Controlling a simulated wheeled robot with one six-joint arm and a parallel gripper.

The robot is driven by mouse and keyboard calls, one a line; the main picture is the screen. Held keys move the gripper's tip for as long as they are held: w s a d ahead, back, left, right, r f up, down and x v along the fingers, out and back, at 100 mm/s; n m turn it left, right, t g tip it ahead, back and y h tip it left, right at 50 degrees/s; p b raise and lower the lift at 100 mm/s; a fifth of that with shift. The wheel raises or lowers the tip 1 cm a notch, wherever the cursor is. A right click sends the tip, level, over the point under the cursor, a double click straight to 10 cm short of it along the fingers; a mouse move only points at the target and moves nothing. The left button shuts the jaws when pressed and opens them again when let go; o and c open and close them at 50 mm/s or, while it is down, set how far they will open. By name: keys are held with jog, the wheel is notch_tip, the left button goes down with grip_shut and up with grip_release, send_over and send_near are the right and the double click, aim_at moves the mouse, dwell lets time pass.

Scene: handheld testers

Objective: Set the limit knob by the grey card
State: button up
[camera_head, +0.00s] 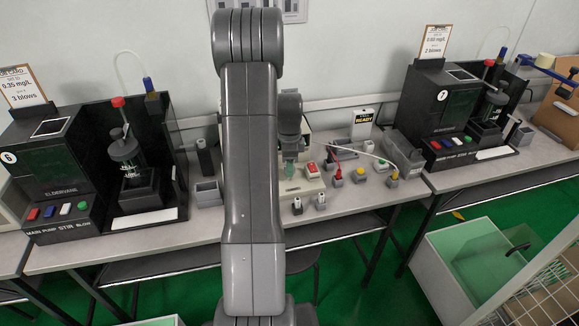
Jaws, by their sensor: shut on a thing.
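A cream tester (311,187) stands on the middle of the bench, partly hidden behind my arm. My gripper (290,172) points down at it, with greenish tips close to its front face. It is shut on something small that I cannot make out. The limit knob cannot be told apart there; the jaws and my arm cover that area. No card that is clearly grey can be picked out. A small sign reading READY (362,121) stands behind the tester to the right.
Black machines numbered 6 (42,160) and 7 (438,105), each topped by a clipped card, flank the middle. Several small colored-top blocks (360,174) and a grey translucent bin (403,154) sit right of the tester.

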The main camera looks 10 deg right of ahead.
jog(key=shift+m, duration=0.7)
jog(key=o, duration=1)
notch_tip(320, 180, up, 14)
notch_tip(320, 180, down, 14)
jog(key=shift+f, duration=0.1)
dwell(0.6)
